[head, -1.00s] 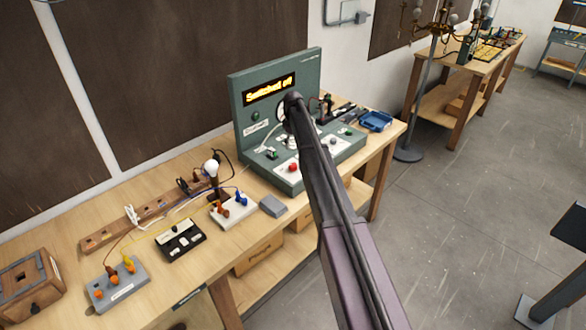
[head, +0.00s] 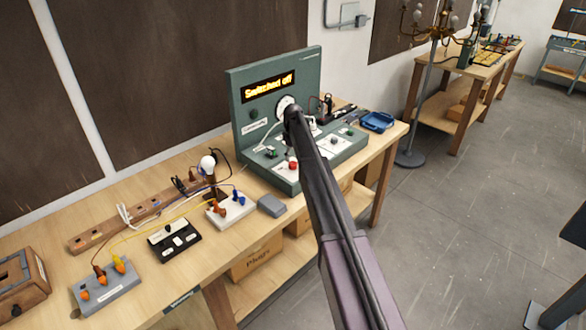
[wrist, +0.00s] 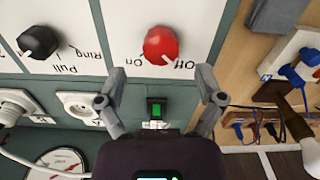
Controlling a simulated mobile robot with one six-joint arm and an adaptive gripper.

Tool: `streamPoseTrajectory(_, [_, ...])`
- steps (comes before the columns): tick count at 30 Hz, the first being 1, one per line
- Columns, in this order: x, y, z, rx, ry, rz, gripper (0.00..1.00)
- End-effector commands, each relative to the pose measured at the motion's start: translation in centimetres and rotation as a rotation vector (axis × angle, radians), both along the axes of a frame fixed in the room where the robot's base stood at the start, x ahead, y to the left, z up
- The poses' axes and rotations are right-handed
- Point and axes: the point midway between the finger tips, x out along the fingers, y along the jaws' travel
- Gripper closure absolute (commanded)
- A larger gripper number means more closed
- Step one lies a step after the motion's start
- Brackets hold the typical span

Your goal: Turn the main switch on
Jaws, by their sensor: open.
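The green test panel (head: 262,130) stands on the bench, and its display (head: 268,88) reads "Switched off". A red rotary knob (head: 293,165) sits on a white plate on its sloping deck. In the wrist view the same red knob (wrist: 160,45) shows upside-down "On" and "Off" labels beside it. My gripper (wrist: 161,84) is open and empty, with its fingers spread to either side below the knob in that picture. A green rocker switch (wrist: 156,108) lies between the fingers. I cannot tell the gripper's height above the deck.
A black "Pull Ring" knob (wrist: 39,42) and a white socket (wrist: 82,105) are near my fingers. Left of the panel stand a lamp bulb (head: 208,163), a white block with plugs (head: 231,209) and loose wires. A blue tray (head: 377,121) lies at right.

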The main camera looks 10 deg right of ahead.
Motion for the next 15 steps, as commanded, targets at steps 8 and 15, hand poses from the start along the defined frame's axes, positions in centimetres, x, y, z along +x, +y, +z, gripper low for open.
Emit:
streamPoseTrajectory(8, [0.0,0.1,-2.5,0.000,0.000,0.001,0.13])
streamPoseTrajectory(15, [0.0,0.1,-3.8,0.000,0.000,0.001,0.13])
